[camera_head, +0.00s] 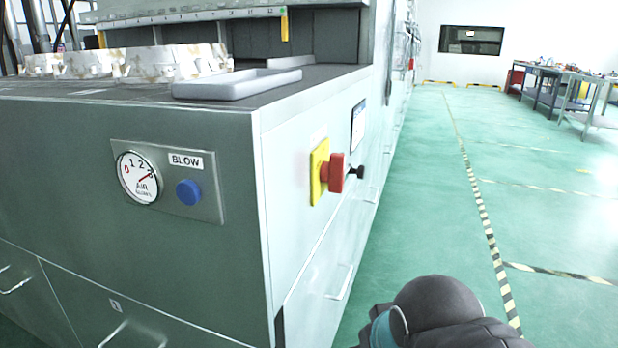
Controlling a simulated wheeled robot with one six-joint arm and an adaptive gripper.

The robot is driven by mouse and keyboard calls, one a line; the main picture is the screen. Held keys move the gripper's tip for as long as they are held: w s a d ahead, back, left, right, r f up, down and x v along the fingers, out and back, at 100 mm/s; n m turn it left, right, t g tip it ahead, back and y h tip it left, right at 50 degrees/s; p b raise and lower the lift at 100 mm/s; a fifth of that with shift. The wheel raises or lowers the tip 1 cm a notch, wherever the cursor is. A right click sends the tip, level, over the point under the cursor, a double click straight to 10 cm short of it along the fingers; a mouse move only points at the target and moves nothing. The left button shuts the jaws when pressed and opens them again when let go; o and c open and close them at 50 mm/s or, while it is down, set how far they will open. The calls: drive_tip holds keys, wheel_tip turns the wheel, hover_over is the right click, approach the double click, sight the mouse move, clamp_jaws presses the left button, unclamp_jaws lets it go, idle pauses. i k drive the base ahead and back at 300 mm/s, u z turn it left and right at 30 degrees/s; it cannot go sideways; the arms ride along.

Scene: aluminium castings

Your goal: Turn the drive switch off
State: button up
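A red switch handle (334,173) sits on a yellow plate (319,172) on the right-hand face of a grey machine cabinet (290,226). It sticks out from the face toward the aisle. A small black knob (356,172) is just behind it on the same face. A pale label above the yellow plate is too faint to read, so I cannot tell from lettering which one is the drive switch. A dark rounded part of my arm shows at the bottom right, apart from the cabinet. My gripper is not in view.
The front face has an air gauge (138,177) and a blue BLOW button (188,192). A grey tray (243,84) and pale castings (145,61) are on top. A door handle (340,282) juts out below the switch. The green floor (430,180) beside the cabinet is clear.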

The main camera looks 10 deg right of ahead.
sight(333, 171)
drive_tip(key=u, duration=1.1)
drive_tip(key=k, duration=0.35)
drive_tip(key=z, duration=0.35)
